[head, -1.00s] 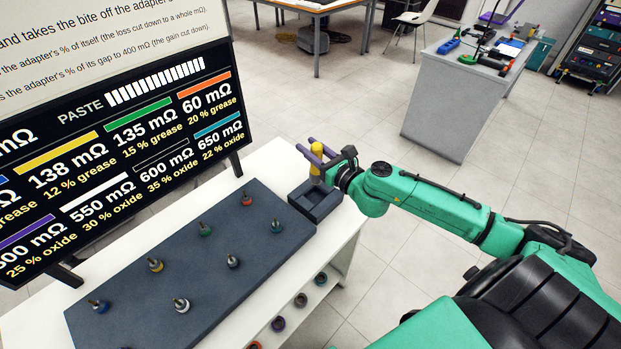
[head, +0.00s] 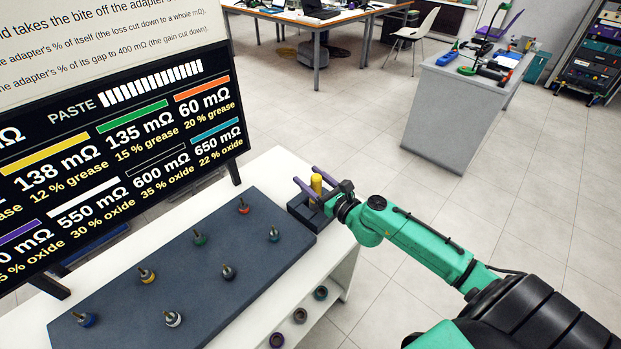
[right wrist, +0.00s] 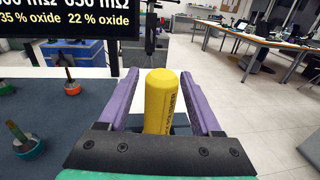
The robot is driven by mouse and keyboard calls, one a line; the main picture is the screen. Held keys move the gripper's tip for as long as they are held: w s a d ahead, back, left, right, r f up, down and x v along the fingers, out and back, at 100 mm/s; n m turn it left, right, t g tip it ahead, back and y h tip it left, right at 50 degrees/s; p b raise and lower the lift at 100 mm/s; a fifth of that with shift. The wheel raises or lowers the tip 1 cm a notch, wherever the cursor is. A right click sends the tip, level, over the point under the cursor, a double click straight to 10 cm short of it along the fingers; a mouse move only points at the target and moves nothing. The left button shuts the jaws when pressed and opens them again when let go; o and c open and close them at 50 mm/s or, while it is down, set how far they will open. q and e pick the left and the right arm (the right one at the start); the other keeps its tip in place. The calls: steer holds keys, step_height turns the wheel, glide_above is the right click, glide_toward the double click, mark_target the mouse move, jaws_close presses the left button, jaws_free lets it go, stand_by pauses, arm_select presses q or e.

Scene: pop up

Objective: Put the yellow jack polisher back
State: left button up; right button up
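The yellow jack polisher (head: 316,186) stands upright at the dark open box (head: 322,222) on the right end of the white table. Its lower end is hidden, so I cannot tell how deep it sits. My right gripper (head: 314,184) is around the polisher, with its purple fingers spread. In the right wrist view the polisher (right wrist: 161,100) stands between the two fingers (right wrist: 161,105), with a visible gap on each side. My left gripper is not in view.
A dark board (head: 190,262) with several coloured jacks lies beside the box. A display screen (head: 120,150) stands behind it. Several rings (head: 300,315) sit below the table's front edge. Open floor lies to the right.

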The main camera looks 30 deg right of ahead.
steer(key=shift+s, duration=0.25)
steer(key=b+v, duration=0.2)
steer(key=v, duration=0.9)
steer(key=shift+s+r, duration=0.15)
steer(key=shift+s, duration=0.15)
steer(key=shift+d, duration=0.15)
